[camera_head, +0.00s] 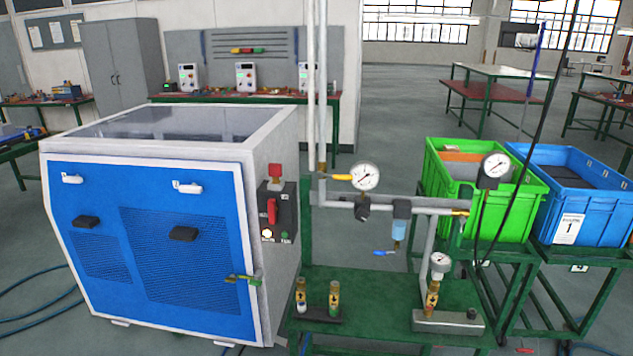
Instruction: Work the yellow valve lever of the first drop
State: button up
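A yellow valve lever (343,177) sits on the pipework left of the upper left round gauge (364,177). It lies about level, pointing right from the vertical pipe (322,100) toward the gauge. My gripper is not in view.
A blue and white generator cabinet (150,250) stands left, with a red switch (271,210) and a green-yellow valve (243,279). Green (520,205) and blue (600,215) crates stand right. Open floor lies behind.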

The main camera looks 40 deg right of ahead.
aim_at(337, 177)
jog(key=u, duration=0.7)
jog(key=k, duration=1.3)
jog(key=z, duration=0.35)
jog(key=i, duration=1.05)
jog(key=u, duration=0.1)
